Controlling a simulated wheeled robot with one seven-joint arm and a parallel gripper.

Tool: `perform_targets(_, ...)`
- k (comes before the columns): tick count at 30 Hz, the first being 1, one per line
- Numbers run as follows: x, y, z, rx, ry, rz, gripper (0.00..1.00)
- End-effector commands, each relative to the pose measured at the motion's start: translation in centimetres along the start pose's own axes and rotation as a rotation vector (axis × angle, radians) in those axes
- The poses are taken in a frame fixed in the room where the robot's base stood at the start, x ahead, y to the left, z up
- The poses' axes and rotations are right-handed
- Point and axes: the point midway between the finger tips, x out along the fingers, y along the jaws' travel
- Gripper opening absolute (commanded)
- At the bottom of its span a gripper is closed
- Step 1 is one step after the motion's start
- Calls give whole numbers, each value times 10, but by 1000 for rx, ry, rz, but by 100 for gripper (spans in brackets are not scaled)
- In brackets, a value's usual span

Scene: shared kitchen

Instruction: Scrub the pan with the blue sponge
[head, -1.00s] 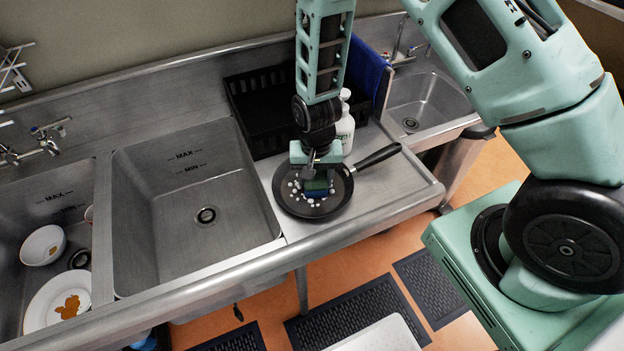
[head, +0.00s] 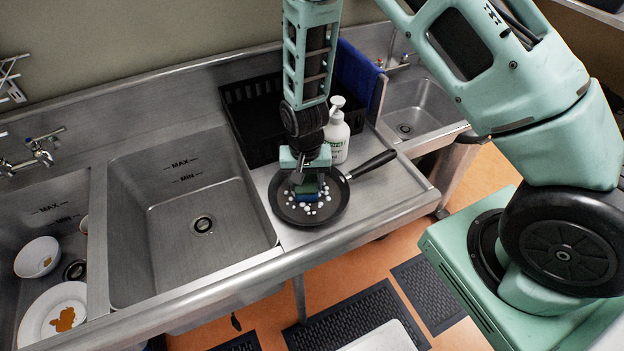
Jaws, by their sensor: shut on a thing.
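A dark round frying pan (head: 331,214) lies on the steel drainboard right of the middle sink, its black handle (head: 373,164) pointing up and right. Several small white blobs lie on its inner surface. My gripper (head: 307,181) points down over the pan and is shut on the blue sponge (head: 307,196). The sponge is low over the left-centre of the pan, among the white blobs. I cannot tell whether it presses on the surface. The gripper hides the sponge's top and part of the pan's far side.
A white pump bottle (head: 337,136) stands just behind the pan. A black rack (head: 245,112) and a blue cloth (head: 357,72) are behind it. The middle sink (head: 150,225) is empty. The left sink holds a bowl (head: 38,257) and a stained plate (head: 40,318).

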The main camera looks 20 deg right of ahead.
Motion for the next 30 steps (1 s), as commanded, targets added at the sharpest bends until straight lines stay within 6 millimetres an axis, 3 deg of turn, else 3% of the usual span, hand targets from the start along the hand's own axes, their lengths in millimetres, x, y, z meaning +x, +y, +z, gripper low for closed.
perform_targets(8, 0, -10, 1, -2, -1, -1, 14)
perform_targets(30, -1, 12, 26, 1, -2, 0, 14)
